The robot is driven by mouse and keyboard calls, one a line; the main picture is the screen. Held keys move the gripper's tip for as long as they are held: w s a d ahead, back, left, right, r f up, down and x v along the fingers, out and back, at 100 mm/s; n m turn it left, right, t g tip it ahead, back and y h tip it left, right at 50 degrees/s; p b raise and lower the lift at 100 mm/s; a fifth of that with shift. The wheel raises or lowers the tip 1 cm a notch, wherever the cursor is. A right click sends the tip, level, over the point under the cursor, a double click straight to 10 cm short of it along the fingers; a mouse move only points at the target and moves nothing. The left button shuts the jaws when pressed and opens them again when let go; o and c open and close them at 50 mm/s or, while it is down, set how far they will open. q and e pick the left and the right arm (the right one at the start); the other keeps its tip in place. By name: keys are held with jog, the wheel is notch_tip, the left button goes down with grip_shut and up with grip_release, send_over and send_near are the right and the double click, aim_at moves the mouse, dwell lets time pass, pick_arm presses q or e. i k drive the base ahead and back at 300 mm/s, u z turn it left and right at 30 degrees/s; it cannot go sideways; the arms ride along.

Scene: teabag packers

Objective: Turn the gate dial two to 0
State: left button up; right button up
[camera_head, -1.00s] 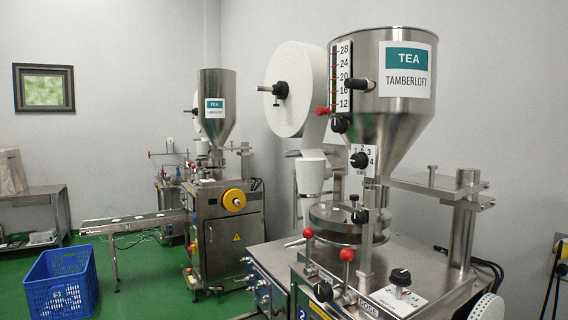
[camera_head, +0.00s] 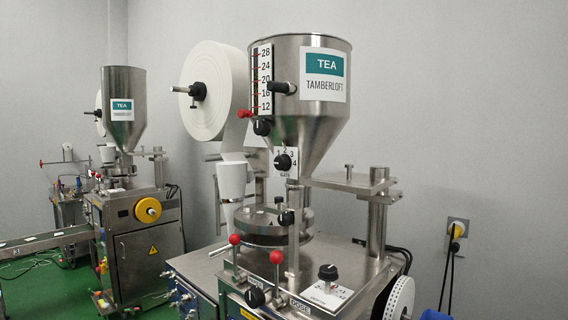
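A black gate dial (camera_head: 283,162) sits on a white plate at the neck of the nearer steel hopper (camera_head: 318,120). The plate carries small numbers 1 to 4 around the knob. The knob's exact pointing direction is too small to tell. The hopper has a "TEA TAMBERLOFT" label and a scale from 12 to 28. Neither of my grippers is in view.
Red-balled levers (camera_head: 276,257) and a dose dial (camera_head: 328,272) stand on the nearer machine's top. A white paper roll (camera_head: 214,92) hangs behind. A second machine (camera_head: 140,225) stands left. A wall socket (camera_head: 458,229) is at right.

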aim_at(282, 162)
jog(key=u, duration=0.45)
jog(key=i, duration=0.4)
jog(key=u, duration=0.4)
